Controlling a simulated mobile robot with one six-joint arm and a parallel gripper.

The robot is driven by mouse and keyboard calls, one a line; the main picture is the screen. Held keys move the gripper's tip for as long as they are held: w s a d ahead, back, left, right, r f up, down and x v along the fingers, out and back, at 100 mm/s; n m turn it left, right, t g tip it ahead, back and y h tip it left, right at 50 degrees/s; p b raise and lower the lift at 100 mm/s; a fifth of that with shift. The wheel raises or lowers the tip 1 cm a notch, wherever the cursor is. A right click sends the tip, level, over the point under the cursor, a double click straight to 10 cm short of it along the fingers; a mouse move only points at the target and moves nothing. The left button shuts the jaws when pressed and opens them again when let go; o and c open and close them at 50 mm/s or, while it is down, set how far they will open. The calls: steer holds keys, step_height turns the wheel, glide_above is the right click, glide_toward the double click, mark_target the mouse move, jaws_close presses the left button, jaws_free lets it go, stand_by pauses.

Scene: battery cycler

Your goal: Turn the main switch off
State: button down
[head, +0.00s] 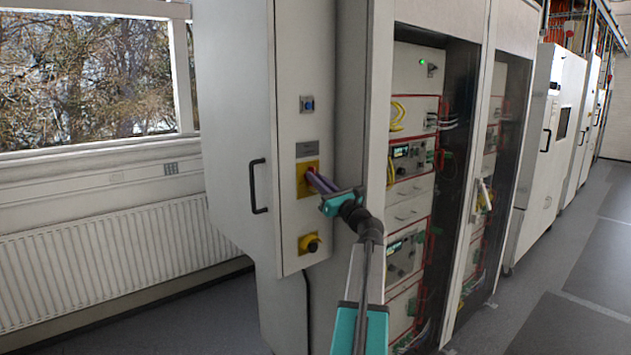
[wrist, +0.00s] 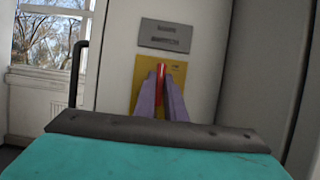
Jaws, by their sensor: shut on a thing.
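The main switch is a red handle (head: 311,174) on a yellow plate (head: 307,190), mounted on the front of a tall grey-white cabinet. In the wrist view the red handle (wrist: 160,76) stands upright in front of the yellow plate (wrist: 142,85), below a grey label (wrist: 165,36). My gripper (head: 312,174) is at the switch, its two purple fingers shut on the red handle, one on each side. In the wrist view my gripper (wrist: 160,84) covers the lower part of the handle and plate.
A black cabinet handle (head: 257,186) is left of the switch. A blue button (head: 308,104) is above it and another yellow-plated knob (head: 310,243) below. Open equipment racks (head: 411,180) stand close on the right. A radiator (head: 110,245) is at the left under the window.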

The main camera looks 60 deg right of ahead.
steer(key=shift+w+n+y+b, duration=0.1)
steer(key=shift+n+y+b, duration=0.3)
steer(key=shift+n+b, duration=0.25)
steer(key=n+y+b, duration=0.2)
steer(key=n+b, duration=0.2)
steer(key=shift+d+t, duration=0.1)
steer(key=shift+t, duration=0.2)
steer(key=n+y+b, duration=0.2)
steer(key=n, duration=0.2)
steer(key=n+y+b, duration=0.1)
steer(key=n+b, duration=0.2)
steer(key=shift+r+n+g+y, duration=0.1)
steer(key=shift+n+g+y, duration=0.25)
steer(key=shift+g+y, duration=0.05)
steer(key=n+b, duration=0.1)
steer(key=n, duration=0.1)
steer(key=n+g+y+b, duration=0.1)
steer(key=n+b, duration=0.1)
steer(key=n, duration=0.1)
steer(key=shift+r+g, duration=0.1)
steer(key=shift+g, duration=0.2)
steer(key=n+b, duration=0.1)
steer(key=n, duration=0.1)
steer(key=n+g+b, duration=0.1)
steer(key=n, duration=0.1)
steer(key=shift+r+g+y, duration=0.1)
steer(key=shift+g+y, duration=0.2)
steer(key=shift+n, duration=0.3)
